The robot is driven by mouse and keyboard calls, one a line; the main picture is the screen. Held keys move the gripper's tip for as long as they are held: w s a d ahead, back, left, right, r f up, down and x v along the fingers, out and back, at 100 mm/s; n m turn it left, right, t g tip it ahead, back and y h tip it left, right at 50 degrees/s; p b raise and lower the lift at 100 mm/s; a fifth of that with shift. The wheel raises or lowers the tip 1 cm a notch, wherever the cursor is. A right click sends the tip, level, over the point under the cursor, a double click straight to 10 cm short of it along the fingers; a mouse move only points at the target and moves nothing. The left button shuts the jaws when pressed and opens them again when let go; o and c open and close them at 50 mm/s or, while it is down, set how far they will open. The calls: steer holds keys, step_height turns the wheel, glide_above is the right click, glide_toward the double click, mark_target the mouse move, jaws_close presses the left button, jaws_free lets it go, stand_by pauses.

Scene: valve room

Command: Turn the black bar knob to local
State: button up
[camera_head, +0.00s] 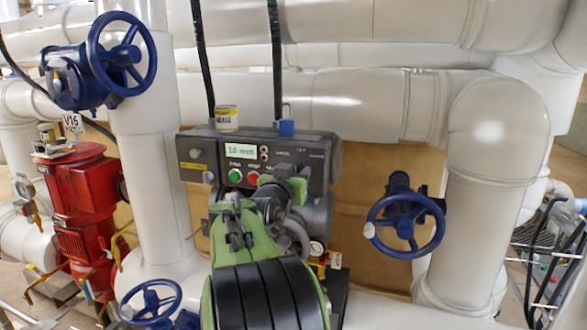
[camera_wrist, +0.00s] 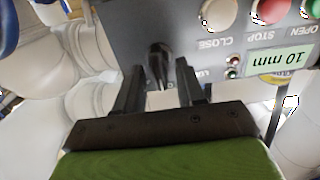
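The black bar knob (camera_wrist: 158,62) is on the dark grey control box (camera_head: 205,152). In the wrist view it stands between the two dark fingertips of my gripper (camera_wrist: 159,72). The fingers are apart, with a narrow gap on each side of the knob. I cannot tell whether the tips reach past its front. The picture there is upside down, and a label beside the knob is partly hidden by a finger. In the head view, my gripper (camera_head: 287,187) is at the box's right part and hides the knob, so its setting does not show.
The box carries a "10 mm" display (camera_head: 240,152), a green button (camera_head: 235,175) and a red button (camera_head: 253,177). A yellow-labelled can (camera_head: 227,118) and a blue cup (camera_head: 287,128) stand on top. A blue handwheel (camera_head: 405,225) is to the right; white pipes surround the box.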

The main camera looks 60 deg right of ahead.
steer(key=shift+a, duration=0.1)
steer(key=shift+c, duration=0.8)
jaws_close()
steer(key=shift+f, duration=0.1)
steer(key=shift+n, duration=0.3)
steer(key=n+b, duration=0.1)
steer(key=n, duration=1)
steer(key=shift+w+f+b, duration=0.15)
steer(key=shift+w+b, duration=0.05)
steer(key=shift+b, duration=0.15)
steer(key=shift+o, duration=0.8)
jaws_free()
